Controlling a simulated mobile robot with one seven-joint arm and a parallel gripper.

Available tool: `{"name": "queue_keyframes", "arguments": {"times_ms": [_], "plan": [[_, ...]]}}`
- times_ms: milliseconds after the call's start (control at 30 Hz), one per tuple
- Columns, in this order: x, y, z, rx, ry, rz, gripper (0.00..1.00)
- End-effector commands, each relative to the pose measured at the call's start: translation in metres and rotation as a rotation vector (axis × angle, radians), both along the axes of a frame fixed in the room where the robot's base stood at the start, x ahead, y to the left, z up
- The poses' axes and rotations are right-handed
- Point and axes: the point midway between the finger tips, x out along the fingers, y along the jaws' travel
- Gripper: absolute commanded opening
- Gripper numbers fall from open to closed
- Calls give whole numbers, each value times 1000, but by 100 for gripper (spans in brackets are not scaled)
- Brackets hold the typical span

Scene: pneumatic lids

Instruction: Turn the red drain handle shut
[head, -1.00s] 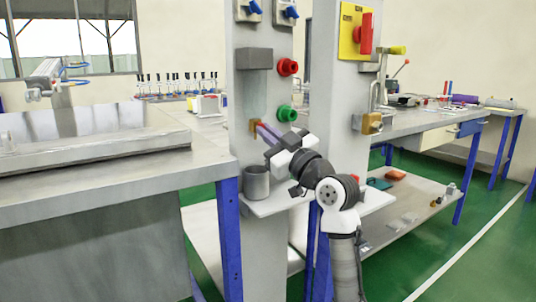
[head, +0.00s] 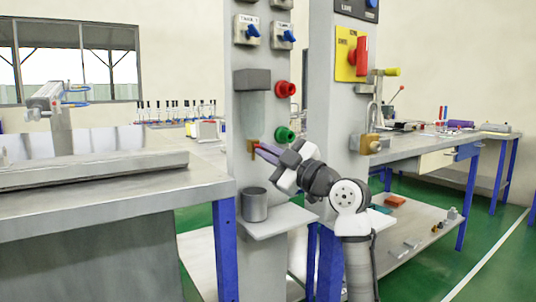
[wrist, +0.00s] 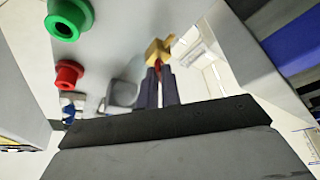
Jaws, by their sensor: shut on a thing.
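The red drain handle (wrist: 157,66) shows as a small red piece between my fingers in the wrist view. It sits at the brass drain valve (wrist: 158,50). The brass valve also shows in the head view (head: 251,146), under the translucent bowl of the filter unit (head: 252,108) on the grey column. My gripper (wrist: 159,76) is shut on the handle, with its dark fingers reaching in from the lower right in the head view (head: 260,149). The fingers hide most of the handle, so its angle is hard to tell.
A grey cup (head: 254,205) stands on a small shelf (head: 280,222) below the drain. A red button (head: 284,88) and a green button (head: 284,135) sit beside the bowl. A brass padlock (head: 371,144) hangs on the right column. A metal bench (head: 110,205) stands at left.

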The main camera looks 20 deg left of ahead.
Motion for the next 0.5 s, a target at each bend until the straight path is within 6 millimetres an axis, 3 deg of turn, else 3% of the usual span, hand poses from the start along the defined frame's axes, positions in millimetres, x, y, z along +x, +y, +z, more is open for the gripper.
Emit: {"name": "queue_keyframes", "arguments": {"times_ms": [233, 400, 500], "plan": [[0, 0, 1, 0, -2, -1, 0], [0, 0, 1, 0, -1, -1, 26], [0, 0, 0, 0, -1, -1, 27]]}}
